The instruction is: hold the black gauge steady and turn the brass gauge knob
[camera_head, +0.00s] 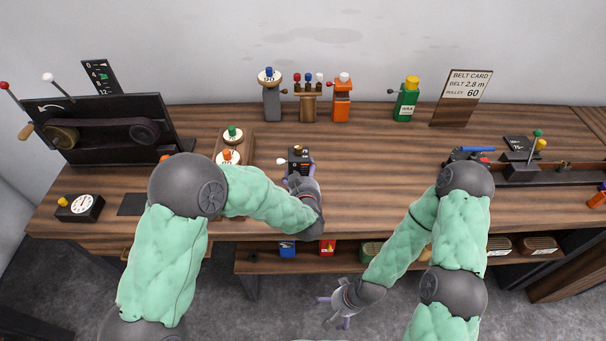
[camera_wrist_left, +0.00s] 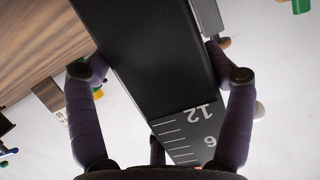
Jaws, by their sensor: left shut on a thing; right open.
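The black gauge (camera_head: 299,162) stands upright on the wooden bench near the middle in the head view. My left gripper (camera_head: 300,172) is shut on the gauge from the front, a finger at either side. My right gripper (camera_head: 336,307) is open and empty, low in front of the bench edge.
Left of the gauge, a wooden stand (camera_head: 246,140) holds white dials. Behind are a grey dial post (camera_head: 271,100), an orange device (camera_head: 342,100), a green device (camera_head: 406,100) and the belt card (camera_head: 462,97).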

